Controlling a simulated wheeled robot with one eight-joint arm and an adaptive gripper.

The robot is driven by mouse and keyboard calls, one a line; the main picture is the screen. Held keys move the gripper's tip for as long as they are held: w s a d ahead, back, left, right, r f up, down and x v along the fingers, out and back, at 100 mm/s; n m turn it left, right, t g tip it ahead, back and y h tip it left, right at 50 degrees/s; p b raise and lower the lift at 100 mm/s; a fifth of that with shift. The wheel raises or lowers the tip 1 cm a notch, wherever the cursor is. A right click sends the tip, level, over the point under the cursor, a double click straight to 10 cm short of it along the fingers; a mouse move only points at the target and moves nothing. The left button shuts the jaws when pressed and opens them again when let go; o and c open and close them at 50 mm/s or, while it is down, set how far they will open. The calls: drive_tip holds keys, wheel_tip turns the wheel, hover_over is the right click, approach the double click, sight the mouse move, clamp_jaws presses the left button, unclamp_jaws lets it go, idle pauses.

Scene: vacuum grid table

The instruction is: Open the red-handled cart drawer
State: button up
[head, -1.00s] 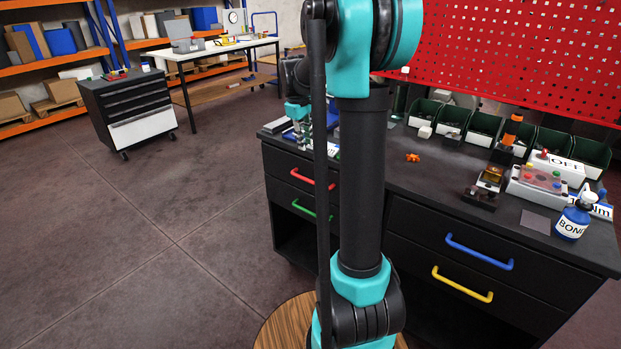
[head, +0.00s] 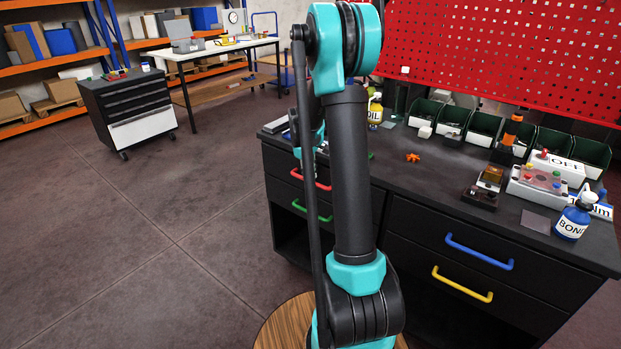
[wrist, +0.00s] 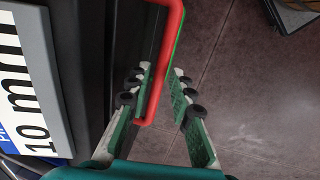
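The red handle (head: 310,179) is on the upper left drawer (head: 281,160) of the dark workbench. That drawer looks shut in the head view. In the wrist view the red handle (wrist: 154,92) runs between the two fingers of my gripper (wrist: 162,70). The fingers are open, one on each side of the handle, with gaps showing. I cannot tell whether the left finger touches the bar. In the head view my arm hides most of the gripper and part of the drawer front.
A green handle (head: 312,211) sits just below the red one. Blue (head: 479,252) and yellow (head: 462,285) handles are on the right drawers. An oil bottle (head: 375,112) and several bins stand on the bench top.

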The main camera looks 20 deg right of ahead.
drive_tip(key=shift+d+f, duration=0.1)
drive_tip(key=shift+f, duration=0.55)
drive_tip(key=shift+c, duration=0.6)
clamp_jaws()
